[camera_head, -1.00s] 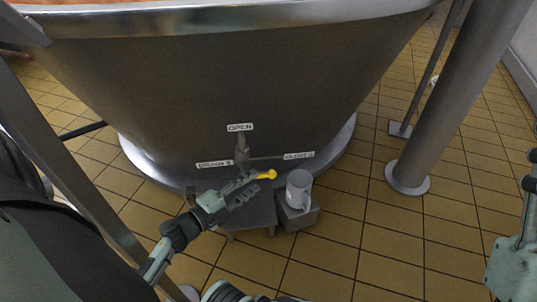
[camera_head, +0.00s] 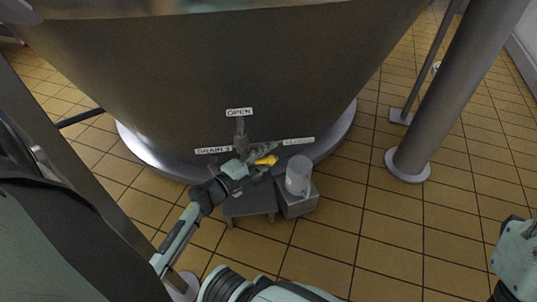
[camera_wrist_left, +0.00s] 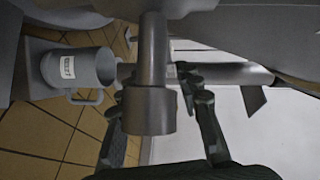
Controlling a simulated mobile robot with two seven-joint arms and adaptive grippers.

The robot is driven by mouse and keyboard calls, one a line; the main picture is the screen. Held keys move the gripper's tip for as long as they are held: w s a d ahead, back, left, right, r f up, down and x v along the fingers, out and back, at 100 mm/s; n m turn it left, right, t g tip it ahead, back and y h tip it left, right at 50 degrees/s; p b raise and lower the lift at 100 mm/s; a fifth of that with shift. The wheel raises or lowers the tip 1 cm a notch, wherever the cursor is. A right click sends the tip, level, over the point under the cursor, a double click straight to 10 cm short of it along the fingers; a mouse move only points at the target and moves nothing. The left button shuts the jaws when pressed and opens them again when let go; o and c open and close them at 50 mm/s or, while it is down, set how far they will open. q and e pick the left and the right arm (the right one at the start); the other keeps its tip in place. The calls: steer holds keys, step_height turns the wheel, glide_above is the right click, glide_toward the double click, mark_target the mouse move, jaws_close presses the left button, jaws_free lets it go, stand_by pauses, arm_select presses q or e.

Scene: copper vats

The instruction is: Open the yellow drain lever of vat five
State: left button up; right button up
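The yellow drain lever (camera_head: 266,160) shows low on the front of the copper-grey vat (camera_head: 270,70), its tip towards the CLOSED label (camera_head: 299,141). The OPEN label (camera_head: 239,112) is above the valve, and a DRAIN label (camera_head: 213,150) with a blurred number is to the left. My left gripper (camera_head: 258,163) is at the lever, partly covering it. In the left wrist view its fingers (camera_wrist_left: 160,125) are spread, with the grey drain pipe (camera_wrist_left: 152,50) in view between them. The yellow lever cannot be made out there. My right gripper is out of view; only part of the right arm shows.
A pale mug (camera_head: 298,175) stands on a grey block (camera_head: 299,207) right of the valve; it shows in the left wrist view (camera_wrist_left: 72,68). A low grey stand (camera_head: 248,208) is below the valve. A thick post (camera_head: 450,95) rises at right. Tiled floor (camera_head: 370,240) is clear in front.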

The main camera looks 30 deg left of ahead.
arm_select(q)
jaws_close()
steer(key=shift+d, duration=0.15)
stand_by(0.4)
